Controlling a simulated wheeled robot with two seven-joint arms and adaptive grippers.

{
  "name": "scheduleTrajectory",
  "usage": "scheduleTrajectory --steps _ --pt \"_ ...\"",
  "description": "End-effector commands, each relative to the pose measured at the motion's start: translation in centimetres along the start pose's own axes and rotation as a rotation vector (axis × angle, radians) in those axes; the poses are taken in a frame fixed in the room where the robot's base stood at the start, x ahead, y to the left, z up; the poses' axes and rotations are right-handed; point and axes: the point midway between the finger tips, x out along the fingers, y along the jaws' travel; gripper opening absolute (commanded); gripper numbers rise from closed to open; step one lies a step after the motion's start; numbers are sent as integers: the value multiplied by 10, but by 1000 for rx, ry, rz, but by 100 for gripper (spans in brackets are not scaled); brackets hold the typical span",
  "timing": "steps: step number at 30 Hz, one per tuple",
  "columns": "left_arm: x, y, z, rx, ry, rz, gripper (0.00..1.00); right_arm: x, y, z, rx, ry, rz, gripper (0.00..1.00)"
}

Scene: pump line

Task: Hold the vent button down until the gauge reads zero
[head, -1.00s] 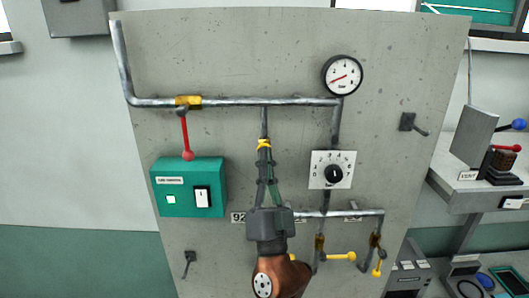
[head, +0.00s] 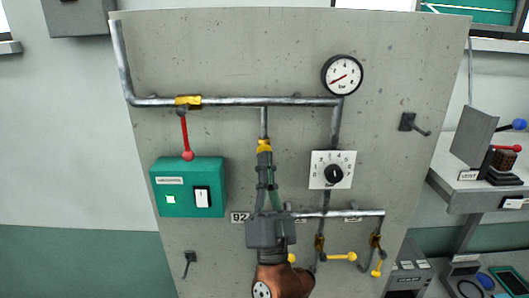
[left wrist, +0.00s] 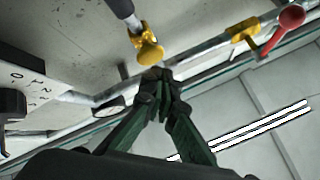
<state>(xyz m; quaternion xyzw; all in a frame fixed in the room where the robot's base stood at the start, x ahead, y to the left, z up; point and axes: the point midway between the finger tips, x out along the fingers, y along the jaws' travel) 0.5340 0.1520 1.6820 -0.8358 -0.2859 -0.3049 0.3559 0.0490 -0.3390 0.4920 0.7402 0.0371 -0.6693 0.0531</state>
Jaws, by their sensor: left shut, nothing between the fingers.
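The round gauge (head: 342,75) is at the upper right of the grey panel in the head view. Its red needle points to the lower left; the exact reading is too small to tell. A yellow part with a rounded end (head: 264,146) sits on the short pipe branch below the main pipe. It also shows in the left wrist view (left wrist: 150,52); I cannot tell for certain that it is the vent button. My left gripper (head: 264,155) is shut and empty, its fingertips (left wrist: 156,76) right at this yellow end. I cannot tell whether they touch.
A red-handled valve (head: 187,155) and a green switch box (head: 188,207) are to the left. A dial (head: 333,174) and yellow-handled valves (head: 342,256) are to the right. A small label, apparently "VENT" (head: 467,175), is on the right bench.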

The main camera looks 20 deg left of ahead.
Motion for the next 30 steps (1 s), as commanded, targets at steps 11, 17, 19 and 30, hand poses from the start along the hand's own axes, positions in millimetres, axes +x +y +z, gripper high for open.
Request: scheduleTrajectory --steps 11,17,19,30 --pt "-14 -10 -10 -2 0 0 0 -1 0 0 0 0 0 37" --pt "-27 -20 -20 -3 1 -1 0 -1 1 0 0 0 1 37" --pt "-31 -22 -23 -1 1 0 0 -1 1 0 -1 0 1 37" --pt "-35 -26 -26 0 1 -1 0 -2 2 0 -1 -1 2 37"
